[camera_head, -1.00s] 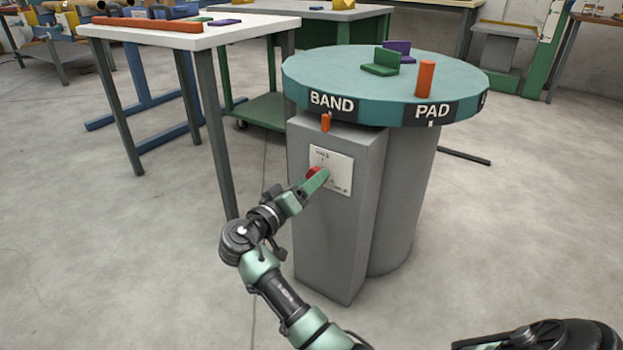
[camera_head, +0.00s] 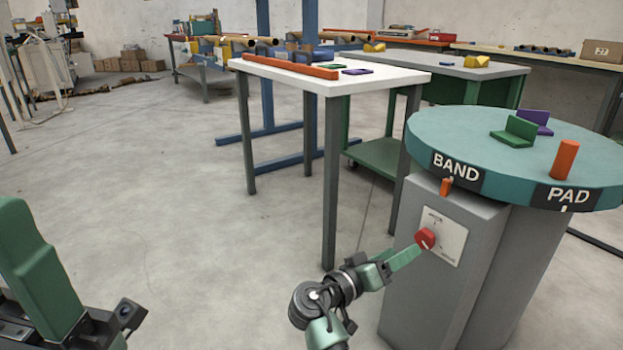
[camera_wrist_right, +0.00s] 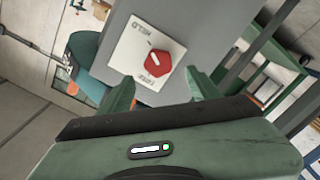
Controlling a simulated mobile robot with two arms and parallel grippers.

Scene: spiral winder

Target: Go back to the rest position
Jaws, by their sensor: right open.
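My right gripper (camera_head: 408,257) is open in front of the red knob (camera_head: 425,239) on the grey pedestal's white plate (camera_head: 448,244). In the right wrist view the right gripper (camera_wrist_right: 157,87) has its two green fingers apart, with the red knob (camera_wrist_right: 158,64) ahead between them and nothing held. In that view the finger tips look a little short of the knob; contact cannot be told. A green and black part of my left arm (camera_head: 45,270) fills the lower left corner of the head view. Its jaws cannot be made out.
The teal round table (camera_head: 465,130) carries green, purple and orange pieces above the pedestal (camera_head: 400,300). A white-topped table (camera_head: 400,82) stands left of it, with a green cart (camera_head: 378,160) behind. Grey floor (camera_head: 170,200) is open at the left and middle.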

